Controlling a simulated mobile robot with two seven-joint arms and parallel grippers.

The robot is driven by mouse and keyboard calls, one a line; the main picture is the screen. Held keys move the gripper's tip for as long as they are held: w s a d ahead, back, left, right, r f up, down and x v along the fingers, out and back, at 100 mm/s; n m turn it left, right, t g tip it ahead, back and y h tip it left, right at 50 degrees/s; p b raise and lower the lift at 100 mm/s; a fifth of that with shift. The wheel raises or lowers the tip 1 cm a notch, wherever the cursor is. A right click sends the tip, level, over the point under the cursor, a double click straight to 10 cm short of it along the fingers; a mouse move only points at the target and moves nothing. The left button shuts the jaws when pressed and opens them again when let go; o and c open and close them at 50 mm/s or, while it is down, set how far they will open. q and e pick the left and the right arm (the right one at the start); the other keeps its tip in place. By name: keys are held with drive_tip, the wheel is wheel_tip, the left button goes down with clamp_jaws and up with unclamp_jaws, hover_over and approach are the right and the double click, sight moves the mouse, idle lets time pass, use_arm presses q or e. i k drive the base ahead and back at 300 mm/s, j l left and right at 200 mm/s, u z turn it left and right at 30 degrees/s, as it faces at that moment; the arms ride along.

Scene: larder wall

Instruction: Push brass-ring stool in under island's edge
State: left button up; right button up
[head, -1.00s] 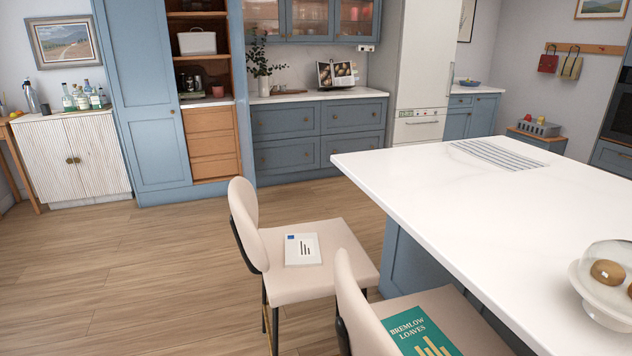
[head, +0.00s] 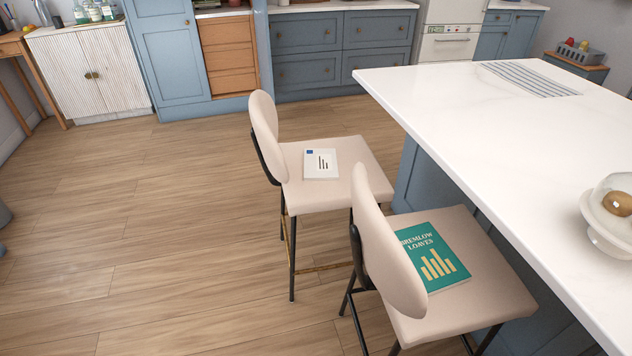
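Two cream stools with dark legs stand at the left side of the island (head: 480,110), backs facing left. The farther stool (head: 361,172) shows a brass-coloured foot bar low between its legs, so it is the brass-ring one. A white booklet (head: 320,164) with a blue corner lies on its seat. Its seat's right edge is close to the island's edge; the seat stands mostly outside it. The nearer stool (head: 390,245) has dark foot bars, and a green book (head: 436,256) titled "Bremlow Loaves" lies on its seat. Neither of my grippers is in view.
The wooden floor (head: 150,240) left of the stools is clear. The nearer stool stands close in front of the brass-ring stool. On the island are a striped cloth (head: 530,78) and a glass-domed stand (head: 610,225). Blue cabinets (head: 310,70) line the back.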

sight(282, 163)
drive_tip(key=i+j+z, duration=0.25)
drive_tip(key=j, duration=0.4)
drive_tip(key=i+j+z, duration=0.3)
drive_tip(key=j, duration=0.4)
drive_tip(key=j+z, duration=0.25)
drive_tip(key=j, duration=0.45)
drive_tip(key=i+j+z, duration=0.1)
drive_tip(key=j+z, duration=0.2)
drive_tip(key=j, duration=0.45)
